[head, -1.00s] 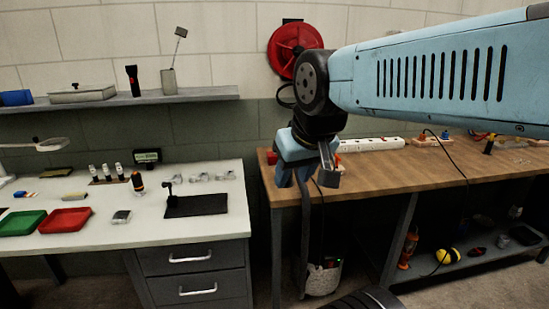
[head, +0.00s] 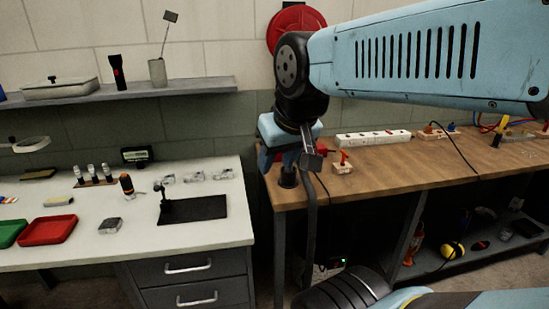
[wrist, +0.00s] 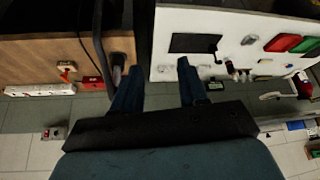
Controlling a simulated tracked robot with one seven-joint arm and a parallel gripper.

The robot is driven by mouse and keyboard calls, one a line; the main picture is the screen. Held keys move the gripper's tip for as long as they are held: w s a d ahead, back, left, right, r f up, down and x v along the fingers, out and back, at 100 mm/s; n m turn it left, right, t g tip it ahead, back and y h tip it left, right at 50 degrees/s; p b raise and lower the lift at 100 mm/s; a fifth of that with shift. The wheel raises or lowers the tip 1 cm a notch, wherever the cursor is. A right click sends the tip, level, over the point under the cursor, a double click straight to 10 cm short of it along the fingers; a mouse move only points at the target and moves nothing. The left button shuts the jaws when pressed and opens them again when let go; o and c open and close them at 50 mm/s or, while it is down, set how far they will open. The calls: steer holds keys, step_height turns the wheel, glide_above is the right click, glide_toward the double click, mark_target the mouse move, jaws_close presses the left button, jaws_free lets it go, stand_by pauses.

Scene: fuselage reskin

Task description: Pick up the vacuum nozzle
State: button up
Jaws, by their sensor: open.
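A black hose (head: 311,215) hangs at the left end of the wooden workbench, and it also shows in the wrist view (wrist: 100,40). A short dark upright piece (head: 287,179) stands at the bench corner beside it. It looks like the vacuum nozzle or its holder; I cannot tell which. It seems to show in the wrist view (wrist: 118,68), partly hidden by my left finger. My gripper (head: 281,163) is near this corner in the head view. In the wrist view my gripper (wrist: 156,65) has its blue fingers apart, with nothing visible between them.
The wooden workbench (head: 400,170) holds a white power strip (head: 373,138) and a small orange-handled item (head: 343,163). The white table (head: 100,240) on the left carries a black mat (head: 195,209), a red tray (head: 48,230) and small parts. A gap separates the two tables.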

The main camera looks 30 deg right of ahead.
steer(key=shift+o, duration=0.4)
steer(key=shift+a, duration=0.15)
steer(key=shift+o, duration=0.9)
steer(key=shift+w, duration=0.25)
steer(key=shift+o, duration=1.1)
steer(key=w+d+t+h, duration=0.3)
steer(key=w+d, duration=0.8)
steer(key=w, duration=0.1)
steer(key=shift+w+f+m, duration=0.2)
steer(key=shift+w+m, duration=0.1)
steer(key=shift+w, duration=0.05)
steer(key=w+d+f+n+t, duration=0.1)
steer(key=w+d+f+t, duration=0.15)
steer(key=w+d, duration=0.6)
steer(key=d+f+n+t+y, duration=0.4)
steer(key=d+f+t+y, duration=0.25)
steer(key=f+y, duration=0.35)
steer(key=shift+g+h, duration=0.3)
steer(key=shift+g, duration=0.1)
steer(key=x, duration=0.9)
steer(key=f+x, duration=0.1)
steer(key=x, duration=0.3)
steer(key=shift+w+d, duration=0.1)
steer(key=shift+w, duration=0.2)
